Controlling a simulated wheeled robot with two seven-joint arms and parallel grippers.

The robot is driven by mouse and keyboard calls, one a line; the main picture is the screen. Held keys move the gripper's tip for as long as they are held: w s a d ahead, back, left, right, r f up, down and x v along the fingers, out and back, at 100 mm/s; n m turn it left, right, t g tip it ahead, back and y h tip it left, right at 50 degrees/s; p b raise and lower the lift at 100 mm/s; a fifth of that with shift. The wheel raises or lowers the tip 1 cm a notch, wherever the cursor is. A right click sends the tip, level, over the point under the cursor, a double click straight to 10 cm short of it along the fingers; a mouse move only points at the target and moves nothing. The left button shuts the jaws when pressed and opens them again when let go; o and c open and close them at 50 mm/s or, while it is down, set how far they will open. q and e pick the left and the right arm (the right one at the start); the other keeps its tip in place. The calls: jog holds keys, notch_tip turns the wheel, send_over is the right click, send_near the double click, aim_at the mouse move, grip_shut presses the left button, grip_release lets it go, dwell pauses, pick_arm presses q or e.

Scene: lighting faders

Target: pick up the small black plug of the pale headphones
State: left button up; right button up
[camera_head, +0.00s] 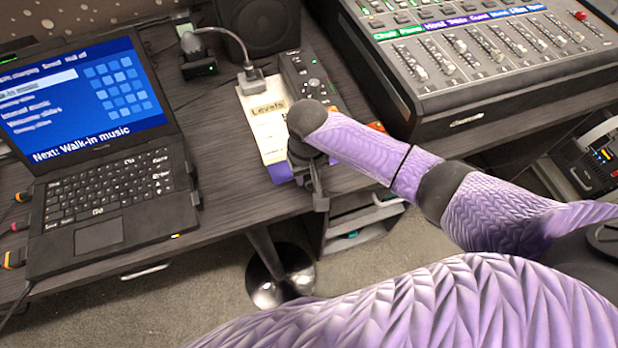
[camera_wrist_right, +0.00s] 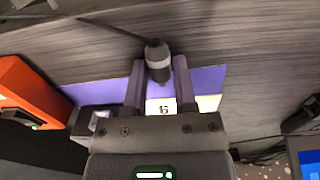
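A small black plug (camera_wrist_right: 158,60) with a grey lower part shows in the right wrist view, with a thin dark cable running up and left from it. My right gripper (camera_wrist_right: 159,68) is open, with one finger on each side of the plug; small gaps seem to show, and firm contact cannot be made out. In the head view my right gripper (camera_head: 319,195) points down at the desk's front edge, and my arm hides the plug. I cannot clearly identify the pale headphones. My left gripper is not in view.
A laptop (camera_head: 95,140) stands on the desk at left. A "Levels" sheet (camera_head: 266,118) and a small black device (camera_head: 308,75) lie behind my gripper. A fader console (camera_head: 480,60) stands at right. A round metal base (camera_head: 280,278) is on the floor below.

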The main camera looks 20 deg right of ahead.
aim_at(309, 177)
grip_shut()
pick_arm(q)
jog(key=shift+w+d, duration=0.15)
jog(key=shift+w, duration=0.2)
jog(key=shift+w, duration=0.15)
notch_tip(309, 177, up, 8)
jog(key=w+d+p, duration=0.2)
jog(key=p, duration=0.6)
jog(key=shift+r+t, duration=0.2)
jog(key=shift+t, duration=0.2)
pick_arm(e)
jog(key=s+r, duration=0.3)
jog(key=r, duration=0.7)
